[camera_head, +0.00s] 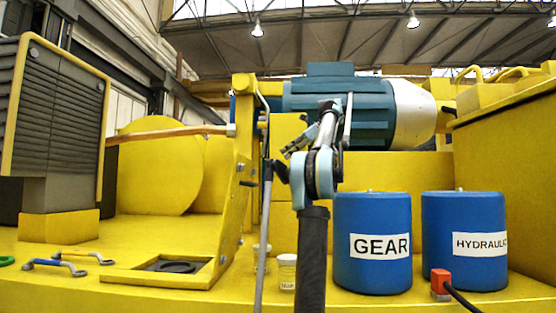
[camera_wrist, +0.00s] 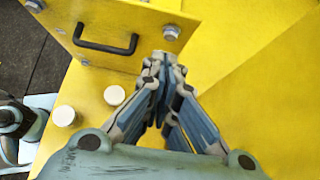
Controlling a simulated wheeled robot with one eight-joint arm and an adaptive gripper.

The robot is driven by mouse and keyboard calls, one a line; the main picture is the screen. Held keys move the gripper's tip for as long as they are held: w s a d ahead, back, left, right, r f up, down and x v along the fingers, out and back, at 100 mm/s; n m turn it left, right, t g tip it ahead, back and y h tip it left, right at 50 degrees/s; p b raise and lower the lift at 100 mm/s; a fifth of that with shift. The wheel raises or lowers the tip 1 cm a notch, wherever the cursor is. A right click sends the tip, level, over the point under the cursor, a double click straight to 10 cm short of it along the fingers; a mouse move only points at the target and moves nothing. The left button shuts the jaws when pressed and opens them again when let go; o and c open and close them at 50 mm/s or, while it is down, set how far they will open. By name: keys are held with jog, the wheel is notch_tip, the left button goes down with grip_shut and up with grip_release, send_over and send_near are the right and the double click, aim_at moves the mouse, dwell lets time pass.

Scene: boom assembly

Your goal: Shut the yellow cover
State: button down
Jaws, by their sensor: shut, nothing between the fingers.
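In the wrist view the cover (camera_wrist: 152,22) shows at the upper left, with a black handle (camera_wrist: 106,47) and round bolts. My gripper (camera_head: 290,150) is to the right of the cover in the head view, near its upper half. In the wrist view my gripper (camera_wrist: 163,62) has its fingertips together with nothing between them. The fingertips appear close to the cover's lower edge; I cannot tell whether they touch.
Blue GEAR (camera_head: 372,272) and HYDRAULIC (camera_head: 463,270) drums stand at the right. Small white-capped jars (camera_head: 287,273) stand near the cover's base. Wrenches (camera_head: 54,267) lie at the left. A blue motor (camera_head: 320,97) is behind. A red block (camera_head: 440,281) with a cable lies in front.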

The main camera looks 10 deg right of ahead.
send_near(251, 169)
notch_tip(251, 169, down, 4)
jog(key=shift+w+a+r, duration=0.35)
jog(key=shift+w+a, duration=0.15)
jog(key=shift+a, duration=0.3)
jog(key=shift+w+a+r, duration=0.3)
jog(key=shift+w+a, duration=0.2)
jog(key=shift+a, duration=0.3)
